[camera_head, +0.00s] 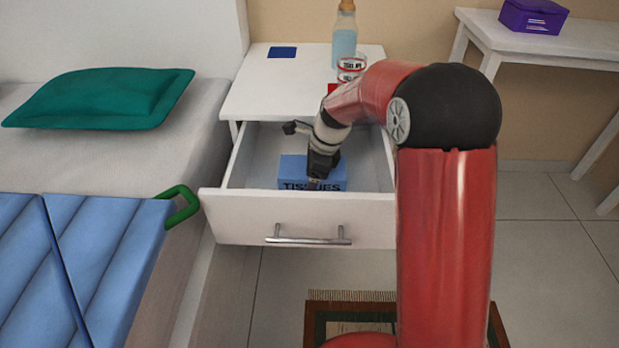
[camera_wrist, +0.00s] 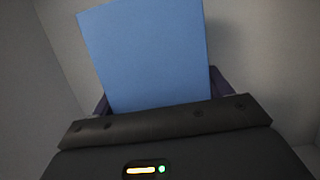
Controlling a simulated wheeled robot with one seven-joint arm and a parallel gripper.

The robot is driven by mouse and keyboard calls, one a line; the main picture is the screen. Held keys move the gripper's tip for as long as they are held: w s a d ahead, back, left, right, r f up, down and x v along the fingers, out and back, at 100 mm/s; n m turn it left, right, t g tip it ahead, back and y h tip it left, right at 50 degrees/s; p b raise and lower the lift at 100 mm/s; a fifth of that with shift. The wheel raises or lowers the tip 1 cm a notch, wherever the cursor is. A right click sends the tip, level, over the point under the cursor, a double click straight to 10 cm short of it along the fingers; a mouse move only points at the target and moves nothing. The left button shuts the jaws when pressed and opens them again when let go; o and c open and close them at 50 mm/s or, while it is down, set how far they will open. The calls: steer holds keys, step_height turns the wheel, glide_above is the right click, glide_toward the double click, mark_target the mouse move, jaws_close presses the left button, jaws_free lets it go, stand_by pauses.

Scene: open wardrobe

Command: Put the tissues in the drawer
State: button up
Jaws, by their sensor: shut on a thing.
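The blue tissues box (camera_head: 298,174) is inside the open white drawer (camera_head: 299,218) in the head view, with its lettered side facing the drawer front. My gripper (camera_head: 316,178) reaches down into the drawer and is shut on the tissues box. In the wrist view the plain blue face of the box (camera_wrist: 148,52) rises from between the fingers (camera_wrist: 162,102), with pale drawer walls around it. Whether the box touches the drawer floor cannot be told. My arm hides the drawer's back right part.
The white nightstand top (camera_head: 262,85) holds a blue square (camera_head: 282,52), a bottle (camera_head: 344,45) and red-and-white cans (camera_head: 351,68). A bed with a green pillow (camera_head: 100,98) stands left. A green handle (camera_head: 183,205) lies near the drawer's left corner. A purple box (camera_head: 533,16) sits on a side table.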

steer(key=o, duration=1.1)
steer(key=shift+f, duration=0.1)
steer(key=shift+o, duration=0.2)
